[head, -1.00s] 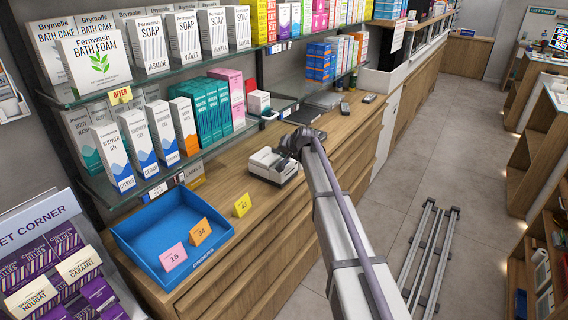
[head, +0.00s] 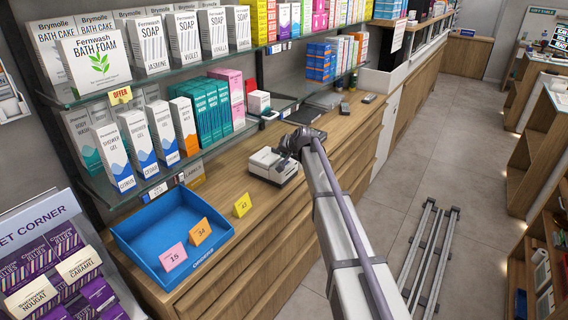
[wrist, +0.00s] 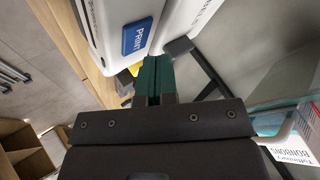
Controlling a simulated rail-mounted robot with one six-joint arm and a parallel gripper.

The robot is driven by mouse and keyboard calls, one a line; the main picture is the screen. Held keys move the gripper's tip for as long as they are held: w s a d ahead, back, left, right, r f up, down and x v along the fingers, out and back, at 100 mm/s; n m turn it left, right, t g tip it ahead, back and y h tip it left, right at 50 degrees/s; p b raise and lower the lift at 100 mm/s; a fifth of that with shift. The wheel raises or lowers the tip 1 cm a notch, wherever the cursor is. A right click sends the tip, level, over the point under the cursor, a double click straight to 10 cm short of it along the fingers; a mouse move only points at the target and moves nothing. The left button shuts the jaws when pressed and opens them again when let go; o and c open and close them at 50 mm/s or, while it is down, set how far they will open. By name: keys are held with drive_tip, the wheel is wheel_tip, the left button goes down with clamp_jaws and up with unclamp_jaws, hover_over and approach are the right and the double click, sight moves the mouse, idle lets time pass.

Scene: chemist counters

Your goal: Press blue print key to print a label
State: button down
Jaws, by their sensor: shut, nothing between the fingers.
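The label printer (head: 270,166) is a small white machine on the wooden counter, partly behind my arm in the head view. In the wrist view its white body (wrist: 105,50) fills the upper middle. The blue print key (wrist: 137,36), marked PRINT, is on it. My gripper (wrist: 153,62) is shut with green fingertips and nothing between them. The tips lie just below and to the right of the blue key in the wrist picture; I cannot tell whether they touch the printer.
A blue tray (head: 170,238) with number cards stands on the counter at front left. Glass shelves (head: 165,160) with boxed goods rise behind the counter. Dark flat devices (head: 325,99) lie farther along.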

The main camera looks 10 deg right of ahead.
drive_tip(key=shift+f+b, duration=0.45)
